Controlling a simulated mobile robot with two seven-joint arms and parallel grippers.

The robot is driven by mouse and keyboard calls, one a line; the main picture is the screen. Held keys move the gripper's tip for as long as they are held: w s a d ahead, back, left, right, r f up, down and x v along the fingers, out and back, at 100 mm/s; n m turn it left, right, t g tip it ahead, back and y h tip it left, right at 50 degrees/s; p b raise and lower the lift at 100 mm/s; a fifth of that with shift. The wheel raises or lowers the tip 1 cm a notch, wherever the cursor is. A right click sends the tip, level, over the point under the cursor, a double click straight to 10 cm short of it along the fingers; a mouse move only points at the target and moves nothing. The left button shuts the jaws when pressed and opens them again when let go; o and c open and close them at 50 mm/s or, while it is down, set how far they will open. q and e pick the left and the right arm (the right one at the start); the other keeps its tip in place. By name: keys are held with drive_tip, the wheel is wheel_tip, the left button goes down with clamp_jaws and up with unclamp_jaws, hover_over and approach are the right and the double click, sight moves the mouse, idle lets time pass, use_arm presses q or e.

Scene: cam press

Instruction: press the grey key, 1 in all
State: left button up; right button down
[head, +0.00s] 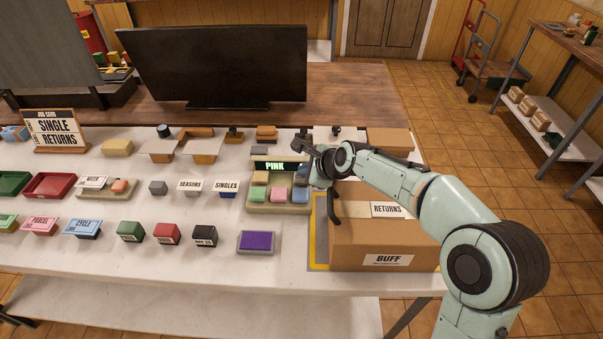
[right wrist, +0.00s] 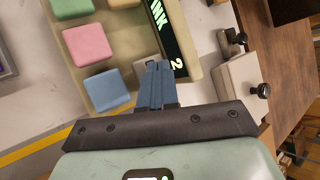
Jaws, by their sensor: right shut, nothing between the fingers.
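The beige keypad (head: 283,209) stands on the bench left of the carton, with a dark display reading PINK (head: 275,166). Its front row has a green key (head: 258,195), a pink key (head: 278,196) and a blue key (head: 300,196). The right wrist view shows the pink key (right wrist: 87,45) and blue key (right wrist: 108,90) clear of the fingers. My right gripper (right wrist: 156,70) is shut and empty, its blue fingertips over the back row beside the display. A pale grey key (right wrist: 142,64) is partly hidden by the fingertips; I cannot tell whether they touch it. My left gripper is out of view.
A cardboard carton (head: 375,258) marked RETURNS and BUFF is right of the keypad, under my right arm. A purple pad (head: 257,241) lies in front of the keypad. Several small blocks and stamps fill the bench to the left. A dark monitor (head: 215,65) stands behind.

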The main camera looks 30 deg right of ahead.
wheel_tip(320, 180, up, 4)
drive_tip(key=shift+f+p, duration=0.2)
drive_tip(key=shift+p, duration=1)
drive_tip(key=shift+w+r, duration=0.15)
drive_tip(key=shift+r, duration=0.1)
drive_tip(key=shift+r, duration=0.15)
